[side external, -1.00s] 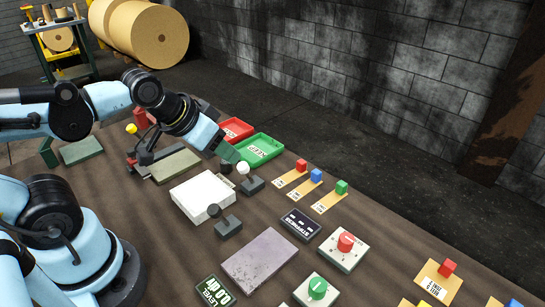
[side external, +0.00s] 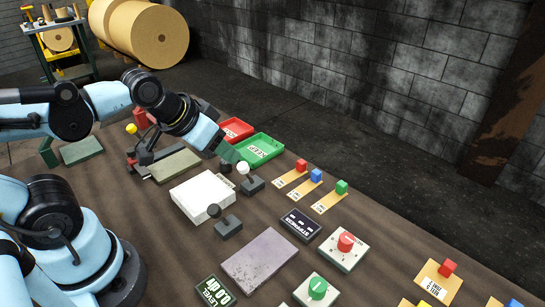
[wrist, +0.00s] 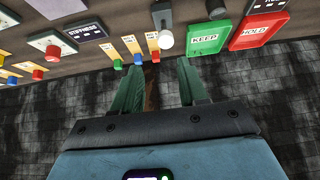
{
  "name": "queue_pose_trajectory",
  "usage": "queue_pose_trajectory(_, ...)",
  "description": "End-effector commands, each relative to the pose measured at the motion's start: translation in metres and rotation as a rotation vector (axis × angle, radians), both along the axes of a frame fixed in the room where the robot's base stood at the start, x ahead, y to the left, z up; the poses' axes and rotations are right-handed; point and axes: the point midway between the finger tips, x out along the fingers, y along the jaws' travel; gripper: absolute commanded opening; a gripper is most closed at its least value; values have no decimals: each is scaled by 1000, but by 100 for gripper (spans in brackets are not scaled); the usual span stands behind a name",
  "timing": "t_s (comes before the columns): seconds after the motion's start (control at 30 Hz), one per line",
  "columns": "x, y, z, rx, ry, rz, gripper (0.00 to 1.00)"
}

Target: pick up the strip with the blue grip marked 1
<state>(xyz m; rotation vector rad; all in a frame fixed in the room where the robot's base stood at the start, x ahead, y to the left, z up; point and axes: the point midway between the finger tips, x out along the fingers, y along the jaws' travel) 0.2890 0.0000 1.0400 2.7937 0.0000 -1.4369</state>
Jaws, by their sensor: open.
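A tan strip with a blue grip (side external: 316,175) lies in the middle of a row of three on the table, between a strip with a red grip (side external: 301,165) and one with a green grip (side external: 341,187). Its label is too small to read. The blue grip also shows in the wrist view (wrist: 138,59), close to the left fingertip in the picture. Another blue grip (side external: 514,303) shows at the bottom right edge; its strip is mostly out of view. My gripper (side external: 231,152) is open and empty, left of the row, by the green tray.
A green KEEP tray (side external: 276,148) and a red HOLD tray (side external: 240,127) stand behind my gripper.

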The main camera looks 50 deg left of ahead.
Motion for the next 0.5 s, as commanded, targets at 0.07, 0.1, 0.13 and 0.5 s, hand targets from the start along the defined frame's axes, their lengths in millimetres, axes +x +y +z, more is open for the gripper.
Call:
queue_pose_trajectory(0.07,0,0,0,0,0,0,43)
queue_pose_trajectory(0.1,0,0,0,0,0,0,47)
queue_pose_trajectory(0.13,0,0,0,0,0,0,51)
queue_pose_trajectory(0.5,4,0,3,-29,15,25,51)
